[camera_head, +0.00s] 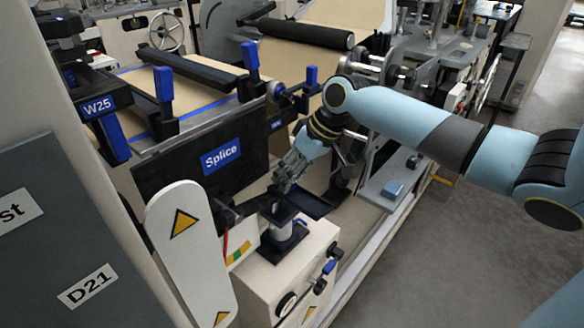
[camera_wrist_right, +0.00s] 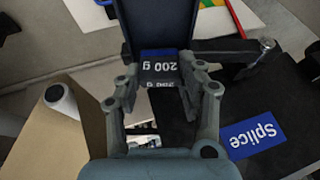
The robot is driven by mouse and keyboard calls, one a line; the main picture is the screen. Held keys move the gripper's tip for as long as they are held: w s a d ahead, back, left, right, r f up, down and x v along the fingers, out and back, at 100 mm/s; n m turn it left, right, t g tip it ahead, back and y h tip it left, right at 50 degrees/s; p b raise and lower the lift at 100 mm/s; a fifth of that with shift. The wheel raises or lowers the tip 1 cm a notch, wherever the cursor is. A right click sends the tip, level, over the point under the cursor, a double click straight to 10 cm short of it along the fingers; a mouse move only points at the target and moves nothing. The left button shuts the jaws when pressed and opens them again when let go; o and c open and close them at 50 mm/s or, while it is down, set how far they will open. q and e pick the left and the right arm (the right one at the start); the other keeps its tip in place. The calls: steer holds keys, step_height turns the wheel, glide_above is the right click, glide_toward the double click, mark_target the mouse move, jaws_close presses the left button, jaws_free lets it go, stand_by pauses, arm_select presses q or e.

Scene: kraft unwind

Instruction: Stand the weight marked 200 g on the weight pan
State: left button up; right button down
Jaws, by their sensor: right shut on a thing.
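The weight marked 200 g (camera_wrist_right: 160,68) is dark with a blue band, and its white lettering reads upside down in the right wrist view. My right gripper (camera_wrist_right: 160,82) is shut on it, with one finger on each side. In the head view my right gripper (camera_head: 281,184) is over the dark weight pan (camera_head: 313,205), which sits on a short post. The pan (camera_wrist_right: 152,22) also shows just beyond the weight in the wrist view. I cannot tell whether the weight touches it. In the head view the weight is hard to make out. My left gripper is not in view.
A white cabinet (camera_head: 268,292) stands below the pan. A black panel with a blue Splice sign (camera_head: 221,156) is close on the left. A white guard with a yellow triangle (camera_head: 190,250) stands front left. Open grey floor (camera_head: 440,270) lies to the right.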

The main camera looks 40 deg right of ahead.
steer(key=c, duration=0.7)
jaws_free()
steer(key=shift+r, duration=0.1)
steer(key=v, duration=1.2)
